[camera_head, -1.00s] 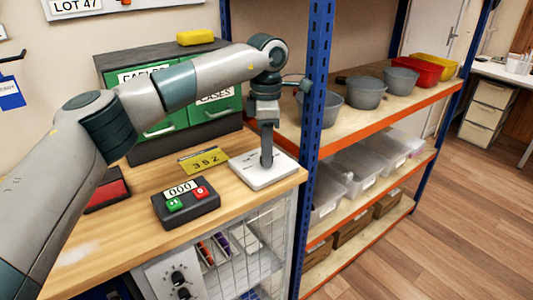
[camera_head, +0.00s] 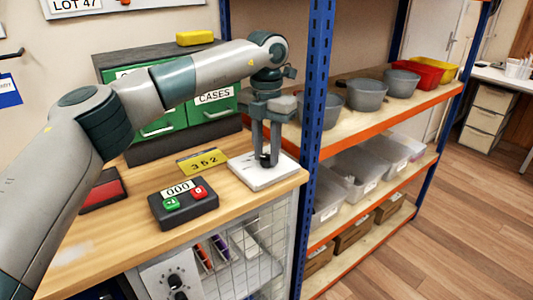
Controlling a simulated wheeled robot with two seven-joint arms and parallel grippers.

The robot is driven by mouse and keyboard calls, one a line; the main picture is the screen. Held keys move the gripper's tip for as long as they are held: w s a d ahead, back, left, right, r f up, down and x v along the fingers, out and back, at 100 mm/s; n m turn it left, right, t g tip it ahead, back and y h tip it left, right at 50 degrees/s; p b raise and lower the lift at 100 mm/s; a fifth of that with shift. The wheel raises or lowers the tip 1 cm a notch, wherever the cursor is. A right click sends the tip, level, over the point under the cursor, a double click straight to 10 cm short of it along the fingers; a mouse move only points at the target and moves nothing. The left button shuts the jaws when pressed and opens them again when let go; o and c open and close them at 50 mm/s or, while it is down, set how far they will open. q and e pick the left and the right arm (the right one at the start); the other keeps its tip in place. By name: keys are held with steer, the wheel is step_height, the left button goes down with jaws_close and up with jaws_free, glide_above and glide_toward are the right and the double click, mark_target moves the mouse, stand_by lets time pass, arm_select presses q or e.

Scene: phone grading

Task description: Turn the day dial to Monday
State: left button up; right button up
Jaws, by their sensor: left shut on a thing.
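A white square plate (camera_head: 247,177) lies at the right front corner of the wooden workbench. A small dark knob (camera_head: 265,159) stands on it; I take this to be the day dial. My left gripper (camera_head: 266,160) points straight down over the plate, its two fingers on either side of the knob and shut on it. The markings on the plate are too small to read, so I cannot tell which day the dial shows. My right gripper is out of view.
A counter box (camera_head: 183,213) reading 000 and a yellow tag (camera_head: 203,161) reading 352 lie left of the plate. Green drawers (camera_head: 165,122) stand behind. A blue shelf post (camera_head: 313,120) rises close to the right of my gripper.

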arm_select(q)
steer(key=n+b, duration=0.1)
steer(key=n, duration=0.3)
steer(key=shift+n, duration=0.3)
steer(key=shift+n+b, duration=0.75)
steer(key=shift+n, duration=1.55)
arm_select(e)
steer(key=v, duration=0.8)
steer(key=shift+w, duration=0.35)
arm_select(q)
steer(key=shift+r, duration=0.1)
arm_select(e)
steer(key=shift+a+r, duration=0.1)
arm_select(q)
steer(key=o, duration=1.1)
steer(key=shift+c, duration=0.2)
